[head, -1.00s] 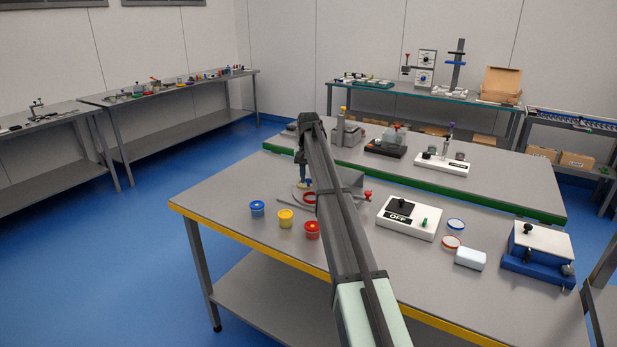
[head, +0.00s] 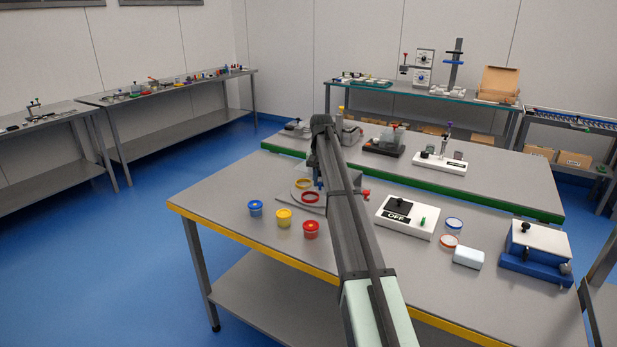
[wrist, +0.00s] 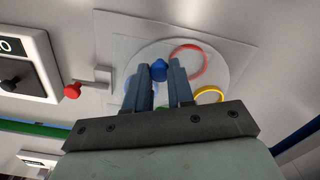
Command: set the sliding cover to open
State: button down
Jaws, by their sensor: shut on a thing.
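My gripper (wrist: 160,80) is shut on a blue knob (wrist: 159,70) above a round grey disc on a flat grey plate (wrist: 222,38). A red ring (wrist: 205,57) and a yellow ring (wrist: 211,94) lie on the disc beside the fingers; a blue ring (wrist: 147,84) is partly hidden behind them. In the head view the red ring (head: 310,197) shows left of my arm. The frames do not settle which part is the sliding cover. A white box (head: 414,225) reads OFF and carries a black plate with a black knob (head: 401,202).
A red knob (wrist: 72,91) on a bracket sits beside the plate. A white block (head: 468,257) and a blue box with a white top (head: 537,250) stand right.

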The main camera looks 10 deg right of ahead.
jog(key=s+d, duration=0.5)
jog(key=shift+d, duration=0.15)
jog(key=shift+s, duration=0.1)
jog(key=c, duration=1)
grip_release()
jog(key=shift+o, duration=0.2)
jog(key=shift+r, duration=0.15)
notch_tip(320, 180, up, 14)
jog(key=shift+f, duration=0.2)
